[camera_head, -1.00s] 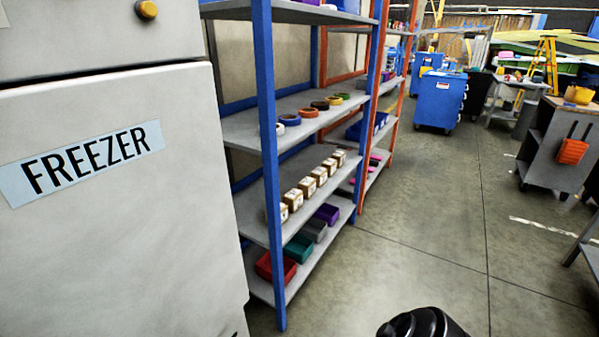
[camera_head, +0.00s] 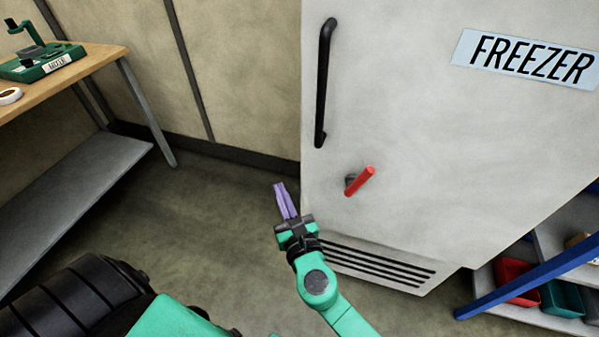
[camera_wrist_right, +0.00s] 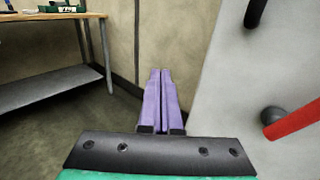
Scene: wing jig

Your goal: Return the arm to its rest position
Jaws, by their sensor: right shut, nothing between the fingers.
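My right gripper (camera_head: 286,201) has purple fingers on a green and black wrist. In the head view it is in front of the lower left edge of the freezer, left of a red lever. The fingers lie together with nothing between them. In the right wrist view the fingers (camera_wrist_right: 161,95) point toward the wall corner beside the freezer, apart from the freezer side. My right arm comes up from the bottom of the head view. My left gripper is not in view.
The white freezer (camera_head: 430,150) has a black handle (camera_head: 325,80) and a red lever (camera_head: 360,181). A workbench (camera_head: 85,65) with a green device (camera_head: 45,58) stands at the left. A shelf with bins (camera_head: 515,280) is at the lower right. Floor between bench and freezer is clear.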

